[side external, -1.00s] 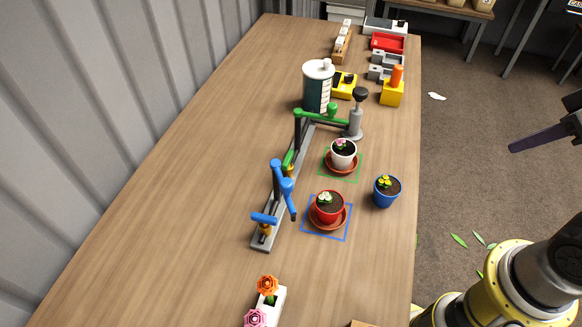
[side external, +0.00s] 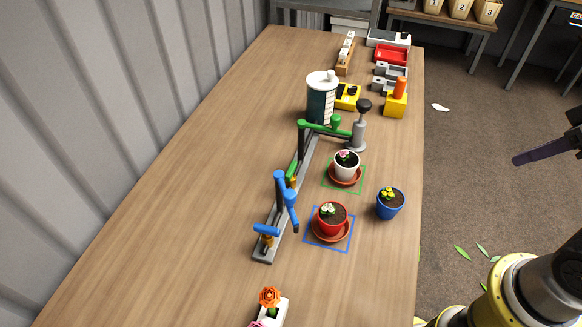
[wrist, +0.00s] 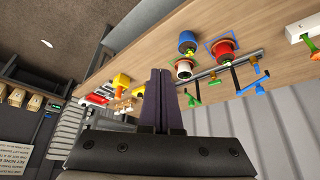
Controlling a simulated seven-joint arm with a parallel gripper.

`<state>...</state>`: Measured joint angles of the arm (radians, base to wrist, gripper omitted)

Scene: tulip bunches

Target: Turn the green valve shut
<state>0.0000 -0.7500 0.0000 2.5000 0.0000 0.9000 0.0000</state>
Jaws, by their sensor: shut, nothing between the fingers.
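The green valve (side external: 292,169) has a short green lever above a brass body on the grey rail, beside the black post of the green spout (side external: 322,127). Its lever looks roughly in line with the rail. The blue valve (side external: 266,230) sits at the near end of the rail, with its lever across it. My gripper (side external: 520,160) is at the right, over the floor beyond the table edge, far from the green valve. In the wrist view my gripper's dark fingers (wrist: 159,72) are together and hold nothing.
A white pot (side external: 346,163) stands by the green square, a red pot (side external: 331,217) by the blue square. A blue pot (side external: 390,203) stands near the table edge. A dark canister (side external: 321,98) and a grey pump (side external: 359,132) are behind. The table's left side is clear.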

